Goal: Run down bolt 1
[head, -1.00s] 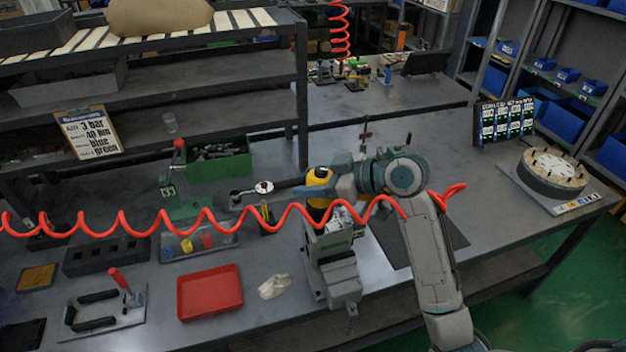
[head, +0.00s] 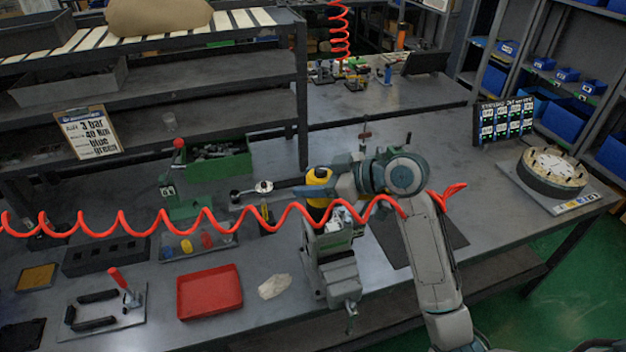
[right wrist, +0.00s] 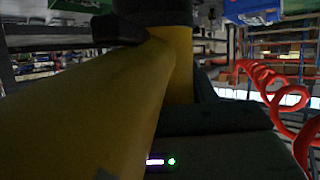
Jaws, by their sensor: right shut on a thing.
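My right gripper (head: 326,185) is shut on a yellow and black power tool (head: 318,177). The tool's dark shaft points left and ends in a round silver part (head: 264,186). A grey vise (head: 335,270) stands on the bench below the gripper. A small silvery block (head: 338,218) sits at the top of the vise, partly behind the red coiled hose. No single bolt can be made out on it. In the right wrist view the tool's yellow body (right wrist: 90,110) fills the left and middle and hides what lies beyond. My left gripper is not in view.
The red coiled hose (head: 130,233) crosses in front of the tool and vise. A red tray (head: 209,291), a white rag (head: 274,286) and a red-handled clamp fixture (head: 108,312) lie at the front left. A green box (head: 218,165) stands behind. A round fixture (head: 552,172) is far right.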

